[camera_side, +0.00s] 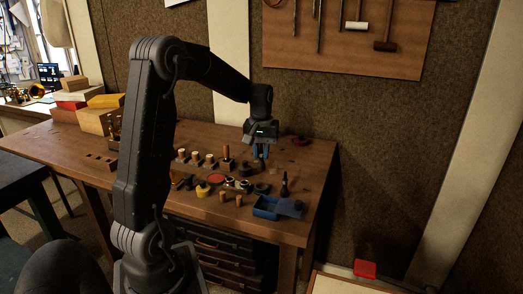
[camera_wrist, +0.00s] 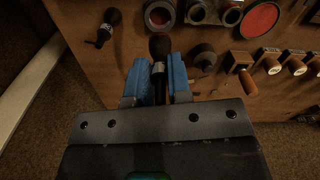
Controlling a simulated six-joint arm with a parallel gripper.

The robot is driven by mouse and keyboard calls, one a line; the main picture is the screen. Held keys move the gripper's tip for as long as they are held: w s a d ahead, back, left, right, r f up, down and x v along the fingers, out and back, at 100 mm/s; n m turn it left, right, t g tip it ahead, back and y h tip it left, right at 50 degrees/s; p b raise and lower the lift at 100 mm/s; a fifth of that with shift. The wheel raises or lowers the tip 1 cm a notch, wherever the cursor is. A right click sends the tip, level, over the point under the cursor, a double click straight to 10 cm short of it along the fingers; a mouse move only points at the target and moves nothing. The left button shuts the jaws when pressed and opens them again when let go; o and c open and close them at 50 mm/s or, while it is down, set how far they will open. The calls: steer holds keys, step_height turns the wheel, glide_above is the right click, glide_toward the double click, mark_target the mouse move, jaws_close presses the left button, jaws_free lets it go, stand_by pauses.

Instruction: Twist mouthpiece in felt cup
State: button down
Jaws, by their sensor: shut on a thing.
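My gripper (camera_side: 261,152) is above the right part of the workbench, with its blue fingers pointing down. In the wrist view the fingers (camera_wrist: 160,82) are shut on a dark, slim piece with a rounded end, which seems to be the mouthpiece (camera_wrist: 160,46). Its lower part is hidden between the fingers. A dark round cup with a ringed rim, likely the felt cup (camera_wrist: 160,12), lies beyond the piece in the wrist view.
A dark bottle-like tool (camera_side: 285,186) and a blue tray (camera_side: 278,208) stand near the front right. A red disc (camera_side: 216,179), a yellow pot (camera_side: 203,190) and several wooden-handled pieces (camera_side: 226,158) crowd the left. A dark round piece (camera_wrist: 203,55) sits close beside the fingers.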

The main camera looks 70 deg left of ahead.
mark_target(261, 170)
steer(key=shift+f, duration=3.55)
steer(key=shift+f, duration=0.15)
steer(key=m, duration=0.4)
steer(key=m, duration=0.4)
